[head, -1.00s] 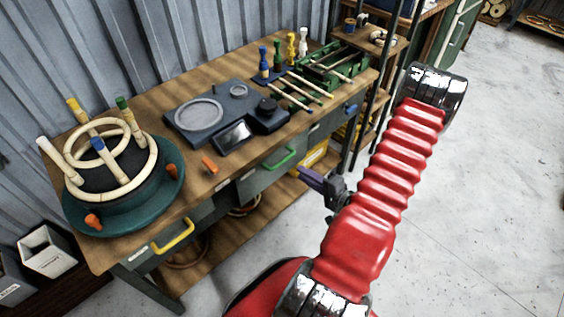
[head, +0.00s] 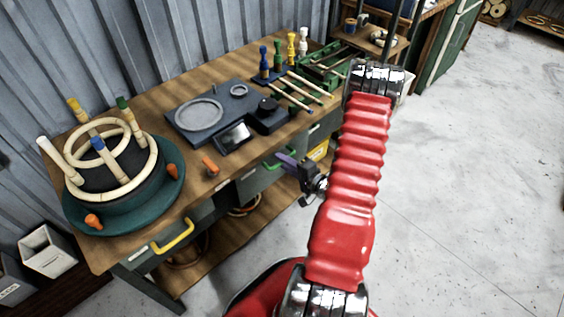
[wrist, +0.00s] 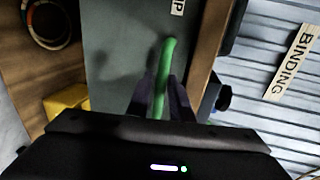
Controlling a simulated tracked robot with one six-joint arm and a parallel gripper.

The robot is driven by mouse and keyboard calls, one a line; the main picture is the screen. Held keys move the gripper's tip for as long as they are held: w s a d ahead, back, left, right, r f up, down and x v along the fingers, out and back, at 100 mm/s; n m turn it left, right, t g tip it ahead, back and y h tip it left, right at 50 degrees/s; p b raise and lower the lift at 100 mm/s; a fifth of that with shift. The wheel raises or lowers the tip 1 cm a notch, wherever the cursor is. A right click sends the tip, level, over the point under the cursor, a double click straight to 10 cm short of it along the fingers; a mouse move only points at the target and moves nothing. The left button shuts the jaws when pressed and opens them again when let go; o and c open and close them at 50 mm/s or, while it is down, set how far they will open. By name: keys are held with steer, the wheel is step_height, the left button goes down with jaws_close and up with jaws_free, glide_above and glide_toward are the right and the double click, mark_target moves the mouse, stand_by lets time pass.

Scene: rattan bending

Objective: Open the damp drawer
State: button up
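The grey drawer front (wrist: 115,45) with a green handle (wrist: 165,75) fills the middle of the wrist view. A label (wrist: 177,6) above the handle is cut off and only its last letter, P, shows. In the head view the green handle (head: 272,163) is partly covered by my gripper (head: 284,159). The drawer looks closed in the workbench. My gripper (wrist: 160,95) also shows in the wrist view, open, with its dark fingers on either side of the handle. Whether they touch it I cannot tell.
The bench also has a drawer with a yellow handle (head: 174,236) at left. On top are the teal bending turntable (head: 160,195) with rattan rings and a dark grey device (head: 205,125). A yellow bin (head: 318,150) is below. Floor at right is clear.

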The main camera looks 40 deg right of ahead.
steer(key=shift+w, duration=0.3)
steer(key=shift+c, duration=0.4)
steer(key=shift+f, duration=0.1)
jaws_close()
steer(key=shift+a, duration=0.2)
steer(key=shift+s, duration=0.1)
